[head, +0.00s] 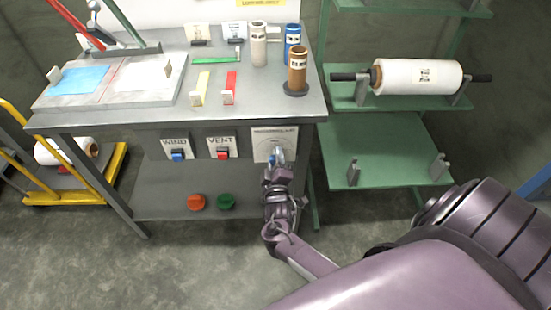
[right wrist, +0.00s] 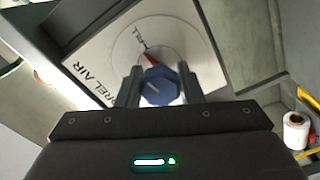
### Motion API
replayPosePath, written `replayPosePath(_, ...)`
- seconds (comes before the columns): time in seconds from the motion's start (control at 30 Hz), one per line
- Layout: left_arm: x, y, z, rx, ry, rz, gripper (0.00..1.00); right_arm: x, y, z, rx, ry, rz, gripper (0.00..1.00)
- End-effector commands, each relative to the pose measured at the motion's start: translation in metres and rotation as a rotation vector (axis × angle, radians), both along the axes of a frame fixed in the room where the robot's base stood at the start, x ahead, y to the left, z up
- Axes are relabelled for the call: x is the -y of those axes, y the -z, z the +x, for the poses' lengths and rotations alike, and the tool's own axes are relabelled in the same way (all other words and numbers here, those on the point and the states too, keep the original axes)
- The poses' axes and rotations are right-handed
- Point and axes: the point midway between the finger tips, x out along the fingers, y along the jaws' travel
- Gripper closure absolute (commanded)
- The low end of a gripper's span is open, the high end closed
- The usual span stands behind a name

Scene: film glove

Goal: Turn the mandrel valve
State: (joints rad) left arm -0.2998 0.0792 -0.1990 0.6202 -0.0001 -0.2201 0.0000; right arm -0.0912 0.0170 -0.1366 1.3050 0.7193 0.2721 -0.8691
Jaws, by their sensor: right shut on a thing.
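The mandrel valve panel (head: 262,141) is a white plate on the front of the grey bench, at its right end. In the right wrist view the plate (right wrist: 95,60) reads "REL AIR" and part of another word on its dial ring. The blue valve knob (right wrist: 158,90) has a white line on its face, and a red pointer (right wrist: 150,59) shows just past it. My right gripper (head: 276,163) is at the panel, shut on the knob with one finger on each side. It covers most of the knob in the head view. My left gripper is not in view.
Beside the panel are the WIND switch (head: 177,154), blue, and the VENT switch (head: 222,153), red. Orange (head: 196,202) and green (head: 226,201) buttons sit below. A green rack (head: 385,140) with a film roll (head: 418,77) stands close right. A yellow cart (head: 70,190) is left.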

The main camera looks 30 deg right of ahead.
Motion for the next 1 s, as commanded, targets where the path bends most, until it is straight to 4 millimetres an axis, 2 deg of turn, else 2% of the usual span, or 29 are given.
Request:
replayPosePath(0.4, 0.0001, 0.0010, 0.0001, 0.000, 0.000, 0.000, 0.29, 0.0003, 0.0009, -0.0006, 0.102, 0.002, 0.168, 0.89)
replayPosePath(0.97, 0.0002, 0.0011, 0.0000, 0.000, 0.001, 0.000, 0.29, 0.0000, 0.0010, -0.0003, 0.116, 0.000, 0.193, 0.89)
replayPosePath(1.0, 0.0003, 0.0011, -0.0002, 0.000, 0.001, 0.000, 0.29, 0.0000, 0.0010, -0.0003, 0.116, 0.000, 0.193, 0.64)
